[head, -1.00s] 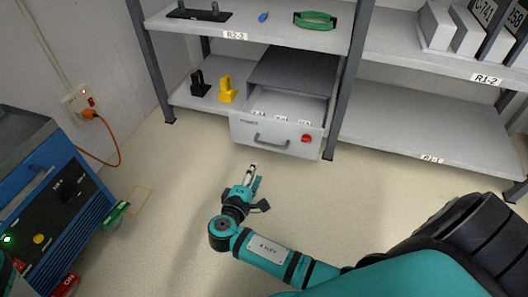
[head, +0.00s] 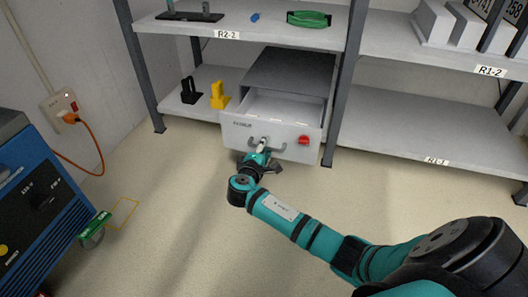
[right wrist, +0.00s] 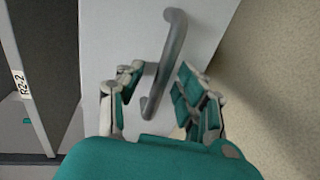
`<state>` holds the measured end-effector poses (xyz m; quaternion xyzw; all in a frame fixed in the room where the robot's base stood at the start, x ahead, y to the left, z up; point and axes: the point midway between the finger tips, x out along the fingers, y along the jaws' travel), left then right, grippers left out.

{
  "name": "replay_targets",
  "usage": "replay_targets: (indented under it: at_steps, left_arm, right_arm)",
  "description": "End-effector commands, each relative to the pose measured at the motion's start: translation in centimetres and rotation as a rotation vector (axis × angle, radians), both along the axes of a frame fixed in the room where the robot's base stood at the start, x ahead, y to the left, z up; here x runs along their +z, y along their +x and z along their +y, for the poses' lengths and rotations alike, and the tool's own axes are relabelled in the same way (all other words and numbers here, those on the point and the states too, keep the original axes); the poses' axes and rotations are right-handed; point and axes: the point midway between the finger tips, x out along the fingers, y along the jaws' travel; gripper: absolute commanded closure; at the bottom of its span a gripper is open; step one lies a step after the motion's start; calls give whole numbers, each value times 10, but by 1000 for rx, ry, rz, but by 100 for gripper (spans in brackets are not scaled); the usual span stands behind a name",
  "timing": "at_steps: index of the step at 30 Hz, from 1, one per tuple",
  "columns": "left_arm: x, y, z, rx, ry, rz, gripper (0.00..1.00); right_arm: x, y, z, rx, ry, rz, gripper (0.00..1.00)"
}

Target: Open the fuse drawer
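The fuse drawer is a light grey drawer in a darker grey housing (head: 290,68) on the lower shelf. Its front (head: 240,137) stands forward of the housing, and part of the inside shows from above. A grey bar handle (head: 283,146) is on the front, partly covered by my right gripper (head: 262,147). In the right wrist view the handle (right wrist: 170,60) runs between the two spread fingers of my right gripper (right wrist: 158,97). Gaps show beside the bar, so the fingers are not closed on it. My left gripper is out of view.
A red knob (head: 303,140) sits right of the handle. Black (head: 191,91) and yellow (head: 219,96) holders stand left of the housing. A shelf post (head: 345,85) is close on the right. A blue cart (head: 45,215) stands at left. The floor in front is clear.

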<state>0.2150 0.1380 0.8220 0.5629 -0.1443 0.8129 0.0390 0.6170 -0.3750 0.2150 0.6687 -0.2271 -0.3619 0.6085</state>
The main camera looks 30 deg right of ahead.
Motion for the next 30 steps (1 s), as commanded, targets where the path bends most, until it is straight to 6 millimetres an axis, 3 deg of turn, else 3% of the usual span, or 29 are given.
replay_targets:
  at_steps: [7,15,30]
  left_arm:
    - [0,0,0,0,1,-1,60]
    - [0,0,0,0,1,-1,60]
    - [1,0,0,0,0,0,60]
  right_arm:
    - [0,0,0,0,0,0,65]
    - [0,0,0,0,0,0,100]
    - [0,0,1,1,0,1,100]
